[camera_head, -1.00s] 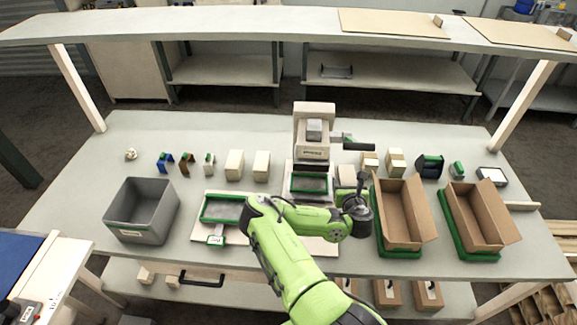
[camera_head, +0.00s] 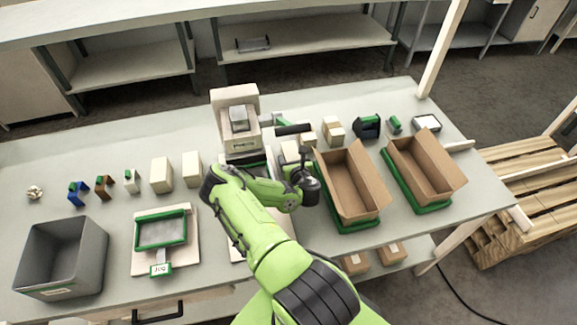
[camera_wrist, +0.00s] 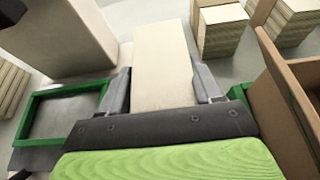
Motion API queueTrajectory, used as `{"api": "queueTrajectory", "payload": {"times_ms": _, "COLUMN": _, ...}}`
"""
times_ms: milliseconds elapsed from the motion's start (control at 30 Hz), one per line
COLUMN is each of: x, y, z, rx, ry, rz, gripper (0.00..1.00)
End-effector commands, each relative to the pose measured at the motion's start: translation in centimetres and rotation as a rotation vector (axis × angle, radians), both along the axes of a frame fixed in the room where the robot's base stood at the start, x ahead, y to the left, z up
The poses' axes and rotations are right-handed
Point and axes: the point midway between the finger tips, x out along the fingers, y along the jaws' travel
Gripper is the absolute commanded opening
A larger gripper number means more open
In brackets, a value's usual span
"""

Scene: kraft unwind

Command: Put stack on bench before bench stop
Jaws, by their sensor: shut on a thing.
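My gripper (camera_wrist: 163,95) is shut on a pale cream stack (camera_wrist: 163,55), with one grey finger on each side of it. In the head view, the pale block just behind my wrist (camera_head: 290,152) appears to be this held stack. My arm partly hides that spot, so I cannot tell whether the stack touches the bench. The bench (camera_head: 105,235) is a long light grey worktop. A low pale strip (camera_head: 459,146) at its right end may be the bench stop.
Two open cardboard boxes (camera_head: 350,185) (camera_head: 428,165) on green trays stand right of my gripper. A press-like machine (camera_head: 238,120) stands behind it. A grey bin (camera_head: 62,258) and a green-framed tray (camera_head: 162,231) are at left. A wooden pallet (camera_head: 530,190) stands beyond the bench's right end.

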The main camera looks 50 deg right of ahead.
Motion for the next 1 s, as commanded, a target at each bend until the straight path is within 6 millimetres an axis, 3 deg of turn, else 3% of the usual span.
{"api": "queueTrajectory", "payload": {"times_ms": 100, "x": -0.03, "y": -0.06, "z": -1.73, "rx": 0.0, "ry": -0.001, "rz": -0.003, "gripper": 0.29}}
{"api": "queueTrajectory", "payload": {"times_ms": 467, "x": -0.01, "y": -0.02, "z": -2.07, "rx": -0.002, "ry": 0.0, "rz": -0.001, "gripper": 0.29}}
{"api": "queueTrajectory", "payload": {"times_ms": 500, "x": -0.02, "y": 0.01, "z": -2.07, "rx": -0.001, "ry": 0.001, "rz": -0.001, "gripper": 0.67}}
{"api": "queueTrajectory", "payload": {"times_ms": 633, "x": -0.01, "y": 0.0, "z": -1.98, "rx": -0.001, "ry": 0.001, "rz": -0.001, "gripper": 0.87}}
{"api": "queueTrajectory", "payload": {"times_ms": 1000, "x": -0.01, "y": 0.0, "z": -1.2, "rx": 0.0, "ry": 0.0, "rz": -0.001, "gripper": 0.89}}
